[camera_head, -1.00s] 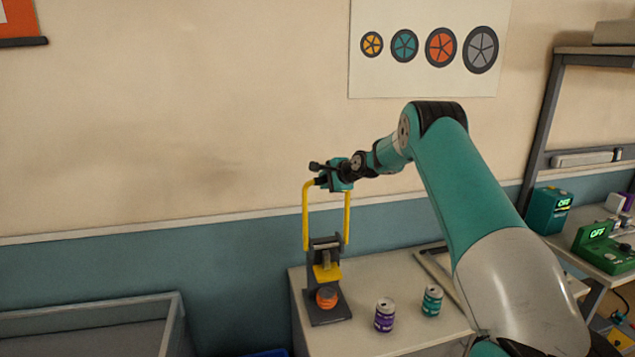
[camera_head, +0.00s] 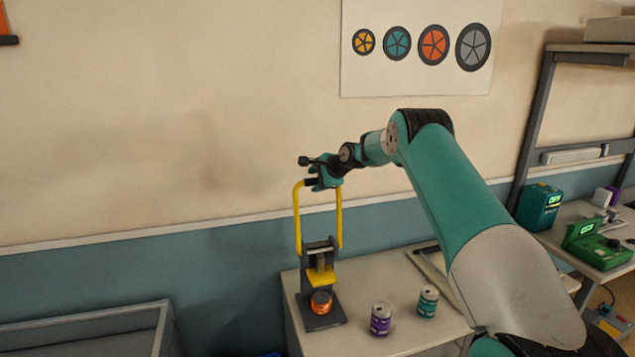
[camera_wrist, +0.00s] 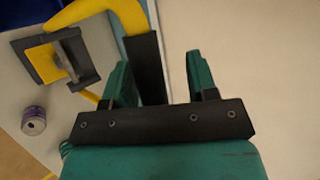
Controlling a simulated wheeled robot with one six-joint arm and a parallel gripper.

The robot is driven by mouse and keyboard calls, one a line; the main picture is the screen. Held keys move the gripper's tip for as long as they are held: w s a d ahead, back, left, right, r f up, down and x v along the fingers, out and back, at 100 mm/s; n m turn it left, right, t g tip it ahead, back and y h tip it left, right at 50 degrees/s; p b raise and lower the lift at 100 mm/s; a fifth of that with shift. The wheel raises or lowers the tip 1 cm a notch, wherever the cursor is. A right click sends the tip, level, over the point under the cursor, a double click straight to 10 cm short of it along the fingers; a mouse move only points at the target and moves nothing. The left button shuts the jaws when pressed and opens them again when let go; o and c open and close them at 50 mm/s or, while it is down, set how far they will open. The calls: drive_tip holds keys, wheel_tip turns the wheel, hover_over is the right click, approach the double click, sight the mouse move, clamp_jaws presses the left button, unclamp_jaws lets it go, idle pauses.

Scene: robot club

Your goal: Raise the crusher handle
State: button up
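The crusher (camera_head: 322,252) stands on the left end of the table. Its yellow U-shaped handle (camera_head: 297,222) points upright, with a dark grip bar (camera_head: 311,182) across the top. My gripper (camera_head: 324,184) is at that bar, at the top of the handle. In the wrist view my gripper (camera_wrist: 160,80) has its teal fingers spread apart. The dark bar (camera_wrist: 146,65) lies between them, close to the left finger, with a clear gap to the right finger. An orange can (camera_head: 320,302) sits in the crusher under the yellow press block (camera_head: 322,277).
A purple can (camera_head: 380,319) and a teal can (camera_head: 428,302) stand on the table (camera_head: 405,340) right of the crusher. A grey open bin (camera_head: 90,321) is at lower left. The wall is behind the handle. A bench with green devices (camera_head: 595,245) is at right.

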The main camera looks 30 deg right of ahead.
drive_tip(key=shift+s+a+f, duration=0.1)
drive_tip(key=shift+a, duration=0.05)
drive_tip(key=shift+s+r+b, duration=0.3)
drive_tip(key=shift+s+b, duration=0.1)
drive_tip(key=shift+s, duration=0.05)
drive_tip(key=b+v, duration=0.6)
drive_tip(key=v, duration=1)
drive_tip(key=shift+r+b, duration=0.3)
drive_tip(key=shift+b, duration=0.1)
drive_tip(key=s+a+f+n+g+y+b, duration=0.15)
drive_tip(key=s+a+n, duration=0.25)
drive_tip(key=a, duration=0.6)
drive_tip(key=s+a+f+n+g+b, duration=0.2)
drive_tip(key=s+a+n, duration=0.3)
drive_tip(key=a, duration=0.4)
drive_tip(key=s+a+f+n+g+y+b, duration=0.15)
drive_tip(key=s+a+n, duration=0.25)
drive_tip(key=a, duration=0.6)
drive_tip(key=s+a+f+n+g+b, duration=0.1)
drive_tip(key=s+a+f+n, duration=0.2)
drive_tip(key=s, duration=0.5)
drive_tip(key=s+a+f+n+g+b, duration=0.1)
drive_tip(key=s+a+f+n+g, duration=0.1)
drive_tip(key=s+n, duration=0.4)
drive_tip(key=s+a+f+n+g+h, duration=0.1)
drive_tip(key=s+a+f+n, duration=0.3)
drive_tip(key=s, duration=0.7)
drive_tip(key=shift+s+a+f+n+g+b, duration=0.3)
drive_tip(key=shift+f+g+b, duration=0.1)
drive_tip(key=shift+g, duration=0.2)
